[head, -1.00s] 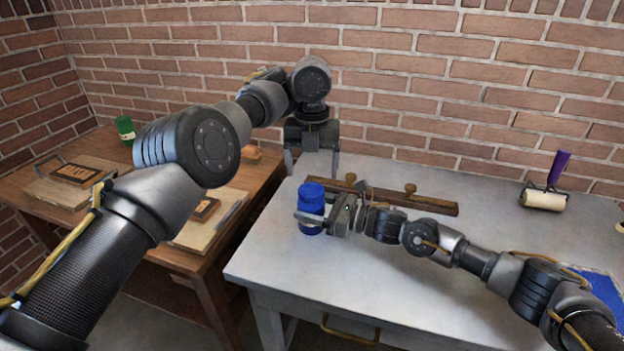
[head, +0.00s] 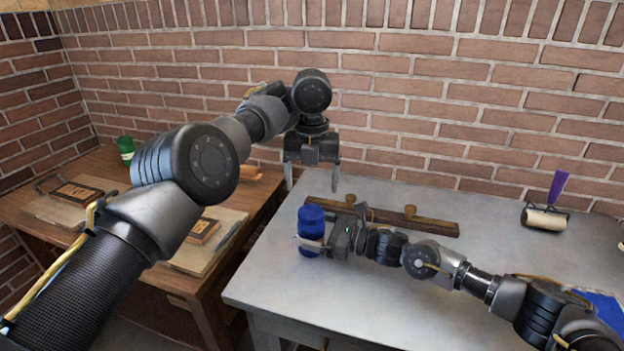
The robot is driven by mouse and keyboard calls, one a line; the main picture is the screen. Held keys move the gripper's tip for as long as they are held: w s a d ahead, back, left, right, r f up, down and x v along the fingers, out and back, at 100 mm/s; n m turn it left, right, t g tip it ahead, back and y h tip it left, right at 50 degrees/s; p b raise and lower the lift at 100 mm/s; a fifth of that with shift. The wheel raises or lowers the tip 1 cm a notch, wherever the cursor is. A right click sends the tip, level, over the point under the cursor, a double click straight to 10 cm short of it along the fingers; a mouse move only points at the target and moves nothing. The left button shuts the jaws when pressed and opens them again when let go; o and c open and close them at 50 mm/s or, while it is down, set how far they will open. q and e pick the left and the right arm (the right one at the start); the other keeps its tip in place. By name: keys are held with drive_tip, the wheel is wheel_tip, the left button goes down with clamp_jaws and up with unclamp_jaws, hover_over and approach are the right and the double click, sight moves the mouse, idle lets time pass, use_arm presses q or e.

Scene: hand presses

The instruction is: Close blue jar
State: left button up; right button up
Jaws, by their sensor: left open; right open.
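The blue jar (head: 311,222) stands upright near the left end of the grey table. A blue lid-like top (head: 311,212) is on it; I cannot tell whether it is screwed tight. My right gripper (head: 311,236) reaches in low from the right and is open around the jar's body, one finger passing in front of it. The other finger is mostly hidden behind the jar. My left gripper (head: 312,181) points down, open and empty, above the jar in the picture, its fingers spread wider than the jar.
A wooden bar with knobs (head: 435,222) lies behind the jar and my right gripper. A roller with a purple handle (head: 546,218) is at the back right. A wooden table (head: 95,232) with a green jar (head: 126,148) and printing boards stands left. A brick wall closes the back.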

use_arm(q)
wheel_tip(320, 180, down, 2)
drive_tip(key=shift+f+b, duration=0.1)
drive_tip(key=shift+b, duration=0.95)
use_arm(e)
drive_tip(key=v, duration=0.9)
drive_tip(key=shift+d+f, duration=0.15)
drive_tip(key=shift+d, duration=0.05)
drive_tip(key=shift+s+d, duration=0.3)
drive_tip(key=shift+d, duration=0.35)
